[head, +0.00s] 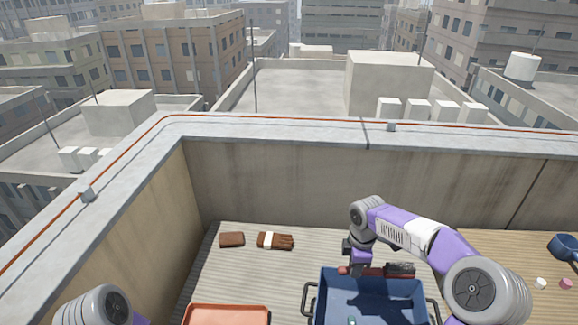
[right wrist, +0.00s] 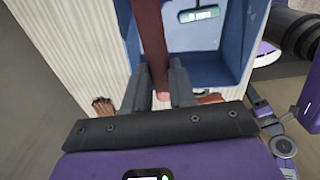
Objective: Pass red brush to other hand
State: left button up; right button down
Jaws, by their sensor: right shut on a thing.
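The red brush (head: 372,271) is in my right gripper (head: 361,265), just above the far rim of the blue bin in the head view. Its dark bristled end (head: 400,268) points right, and a short red end shows left of the fingers. In the right wrist view, my right gripper's fingers (right wrist: 159,88) are shut on the brush's red-brown handle (right wrist: 151,40). Only part of my left arm shows at the lower left of the head view; its gripper is out of frame.
The blue bin (head: 341,288) has dark side handles and a small greenish item inside. An orange-red tray (head: 228,313) lies left of it. Brown gloves (head: 275,241) and a brown block (head: 231,240) lie farther back. A blue pan (head: 564,246) is at right. A parapet wall stands behind.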

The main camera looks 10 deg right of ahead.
jog(key=shift+s+a+f+m, duration=0.1)
jog(key=shift+a+f+m, duration=0.05)
jog(key=shift+a+m, duration=0.2)
jog(key=shift+s+a+f+m, duration=0.1)
jog(key=shift+a+m, duration=0.15)
jog(key=shift+m, duration=0.2)
jog(key=s+a+f+m, duration=0.3)
jog(key=s+a+m, duration=0.2)
jog(key=m, duration=0.9)
jog(key=a, duration=0.2)
jog(key=shift+a+f, duration=0.3)
jog(key=shift+a, duration=0.1)
